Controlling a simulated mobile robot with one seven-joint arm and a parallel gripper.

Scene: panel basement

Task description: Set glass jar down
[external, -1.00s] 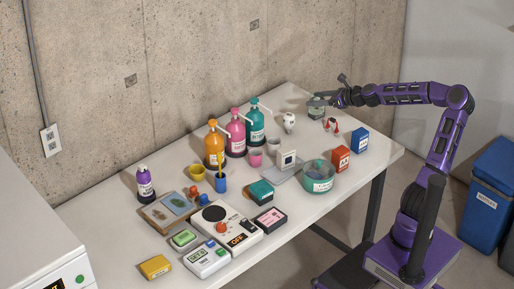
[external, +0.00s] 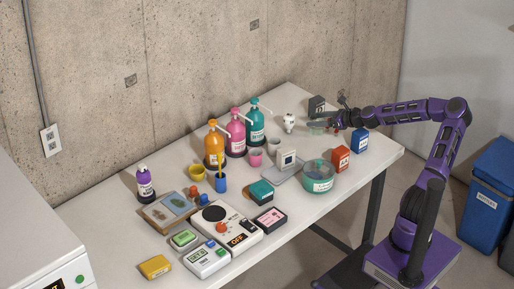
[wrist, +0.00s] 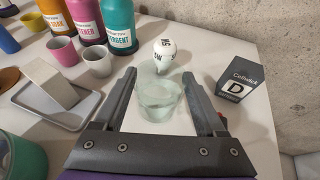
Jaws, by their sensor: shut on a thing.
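The glass jar (wrist: 158,101) is clear and pale green, and it sits between the two fingers of my gripper (wrist: 159,80) in the wrist view. My gripper is shut on the jar. In the external view my gripper (external: 322,122) is low over the far right part of the white table (external: 300,226). The jar (external: 316,129) shows there only in part, small and pale beside the fingers. It looks upright and at or very near the table top; I cannot tell whether its base touches.
A dark Cellstick box (wrist: 237,79) stands right of the jar, and a white bulb-shaped item (wrist: 164,54) stands just beyond it. A blue box (external: 360,140) and red box (external: 340,159) stand nearby. A teal bowl (external: 319,184) and grey tray (wrist: 47,108) lie farther left.

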